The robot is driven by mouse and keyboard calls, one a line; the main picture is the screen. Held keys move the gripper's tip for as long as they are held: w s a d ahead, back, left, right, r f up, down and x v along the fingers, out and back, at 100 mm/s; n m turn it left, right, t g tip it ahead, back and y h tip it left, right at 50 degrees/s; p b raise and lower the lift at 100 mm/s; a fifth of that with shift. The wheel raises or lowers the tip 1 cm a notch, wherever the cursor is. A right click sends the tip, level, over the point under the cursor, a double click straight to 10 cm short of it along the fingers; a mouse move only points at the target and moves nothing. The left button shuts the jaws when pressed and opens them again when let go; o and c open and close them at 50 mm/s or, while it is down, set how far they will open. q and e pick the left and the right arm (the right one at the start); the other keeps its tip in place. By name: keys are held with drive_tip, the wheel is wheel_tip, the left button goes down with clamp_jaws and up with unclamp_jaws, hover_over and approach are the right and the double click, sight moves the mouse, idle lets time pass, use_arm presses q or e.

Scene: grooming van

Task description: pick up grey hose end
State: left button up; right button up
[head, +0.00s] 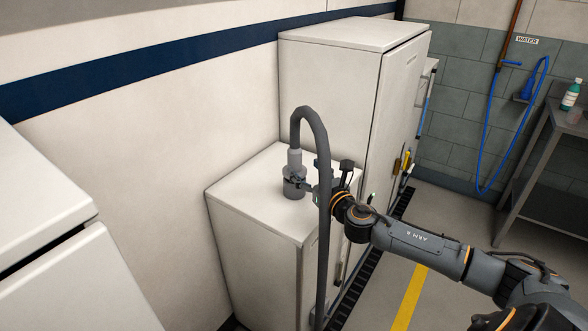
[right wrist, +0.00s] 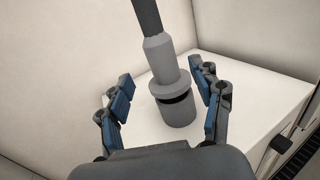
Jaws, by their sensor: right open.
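The grey hose end (head: 294,160) stands upright on the white low cabinet (head: 240,192), its lower part seated on a darker grey cylinder (head: 294,190). The grey hose rises from it, arches over and hangs down in front of the cabinet. My right gripper (head: 296,182) is at the hose end. In the right wrist view the hose end (right wrist: 161,58) and the cylinder (right wrist: 179,112) stand between the two open fingers of the right gripper (right wrist: 163,98), with gaps on both sides. My left gripper is not in view.
A taller white cabinet (head: 335,75) stands just behind the low one. Another white unit (head: 60,260) is at the lower left. A blue hose (head: 490,125) hangs on the far wall near a table (head: 545,150) with bottles. The floor at the right is clear.

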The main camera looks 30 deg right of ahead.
sight(299, 160)
drive_tip(key=shift+w+d+r, duration=0.1)
drive_tip(key=shift+w+d, duration=0.05)
drive_tip(key=shift+w, duration=1.15)
drive_tip(key=w, duration=0.3)
drive_tip(key=w+p, duration=0.1)
drive_tip(key=shift+w+d, duration=0.25)
clamp_jaws()
wheel_tip(299, 160, up, 11)
drive_tip(key=p, duration=0.3)
drive_tip(key=shift+p, duration=0.3)
use_arm(q)
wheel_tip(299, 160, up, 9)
drive_tip(key=p, duration=0.3)
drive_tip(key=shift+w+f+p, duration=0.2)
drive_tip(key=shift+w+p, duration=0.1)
drive_tip(key=shift+p, duration=0.1)
use_arm(e)
wheel_tip(299, 160, up, 4)
drive_tip(key=shift+f, duration=0.25)
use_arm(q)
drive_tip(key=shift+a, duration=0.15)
